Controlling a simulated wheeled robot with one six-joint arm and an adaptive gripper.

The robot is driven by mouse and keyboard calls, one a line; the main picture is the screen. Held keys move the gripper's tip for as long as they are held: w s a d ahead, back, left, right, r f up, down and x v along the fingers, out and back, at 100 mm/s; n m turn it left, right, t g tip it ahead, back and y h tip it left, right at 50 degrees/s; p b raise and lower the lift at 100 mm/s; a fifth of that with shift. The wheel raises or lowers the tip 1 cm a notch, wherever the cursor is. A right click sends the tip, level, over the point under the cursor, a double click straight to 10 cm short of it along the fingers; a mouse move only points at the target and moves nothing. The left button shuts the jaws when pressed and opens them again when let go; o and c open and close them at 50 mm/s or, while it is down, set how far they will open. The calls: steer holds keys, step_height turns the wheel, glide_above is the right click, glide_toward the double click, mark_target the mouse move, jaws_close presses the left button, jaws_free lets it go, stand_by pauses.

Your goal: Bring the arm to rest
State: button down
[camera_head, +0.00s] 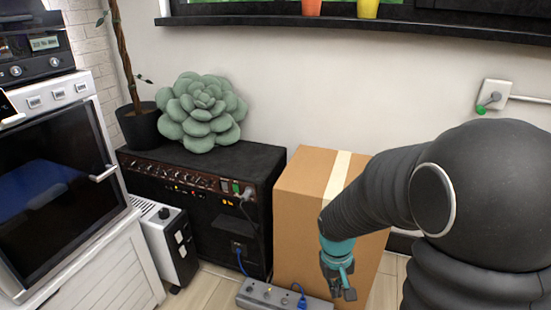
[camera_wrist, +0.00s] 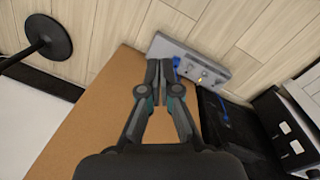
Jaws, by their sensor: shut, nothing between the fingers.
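My gripper (camera_head: 338,285) hangs at the end of my black arm in the head view, pointing down in front of the cardboard box (camera_head: 299,222). In the wrist view my gripper (camera_wrist: 160,68) has its fingertips together, with nothing between them.
The power strip (camera_head: 262,294) lies on the wooden floor with blue plugs. A black amplifier (camera_head: 262,178) carries a green succulent cushion (camera_head: 203,112) and a potted plant (camera_head: 138,127). A small heater (camera_head: 170,245) and an oven (camera_head: 50,175) stand left. A wall socket (camera_head: 493,95) is right.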

steer(key=s+r+t, duration=0.3)
steer(key=s+r, duration=0.4)
steer(key=r, duration=0.3)
steer(key=s+r+m+t+y, duration=0.1)
steer(key=s+r+t, duration=0.1)
steer(key=s+r, duration=0.5)
step_height(320, 180, up, 3)
steer(key=shift+d+r+m+t, duration=0.2)
steer(key=shift+d+m+t, duration=0.1)
steer(key=shift+d+t, duration=0.15)
